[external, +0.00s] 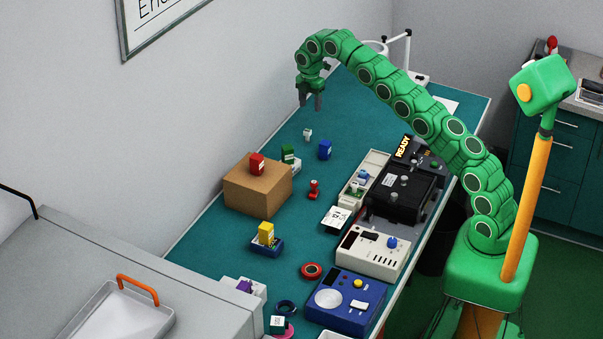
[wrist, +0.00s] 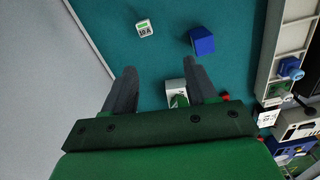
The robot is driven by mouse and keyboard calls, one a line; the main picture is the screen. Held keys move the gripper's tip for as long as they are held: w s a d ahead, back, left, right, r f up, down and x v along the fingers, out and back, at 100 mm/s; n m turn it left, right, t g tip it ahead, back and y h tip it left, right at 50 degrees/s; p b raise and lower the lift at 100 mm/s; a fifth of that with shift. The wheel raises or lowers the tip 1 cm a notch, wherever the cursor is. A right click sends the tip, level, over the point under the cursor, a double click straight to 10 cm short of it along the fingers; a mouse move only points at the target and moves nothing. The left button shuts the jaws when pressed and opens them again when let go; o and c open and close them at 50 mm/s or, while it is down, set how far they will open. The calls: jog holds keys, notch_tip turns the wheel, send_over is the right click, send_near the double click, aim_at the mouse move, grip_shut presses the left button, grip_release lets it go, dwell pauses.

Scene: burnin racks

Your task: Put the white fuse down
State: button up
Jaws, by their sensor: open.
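The white fuse (external: 307,134) stands on the teal bench, clear of the things around it. In the wrist view the white fuse (wrist: 145,29) shows a green-marked label with dark print, beyond my fingertips. My gripper (external: 311,101) is raised above the bench on the far side of the fuse, pointing down. The fuse and the fingers are apart.
A blue block (external: 325,150) and a green block in a white holder (external: 291,162) stand near the fuse. A cardboard box (external: 257,188) carries a red block (external: 257,164). A long tray (external: 366,178) and black instrument (external: 400,190) line the right.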

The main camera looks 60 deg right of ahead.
jog(key=s+a+r+m, duration=0.3)
jog(key=s+a+r, duration=0.15)
jog(key=s, duration=0.45)
jog(key=s+a+r+m, duration=0.3)
jog(key=s+a, duration=0.2)
jog(key=s, duration=0.5)
jog(key=s+a+r+m, duration=0.3)
jog(key=s+a+r, duration=0.15)
jog(key=s, duration=0.45)
jog(key=s+a+f+m, duration=0.2)
jog(key=s, duration=0.8)
jog(key=s+a+f+m+g, duration=0.1)
jog(key=s+a+f+m, duration=0.1)
jog(key=s, duration=0.9)
jog(key=s+a+f+m, duration=0.2)
jog(key=s+f+m, duration=0.1)
jog(key=s, duration=0.8)
jog(key=shift+s+a+f+m+g, duration=0.15)
jog(key=shift+a+f+m+g, duration=0.2)
jog(key=shift+f, duration=0.35)
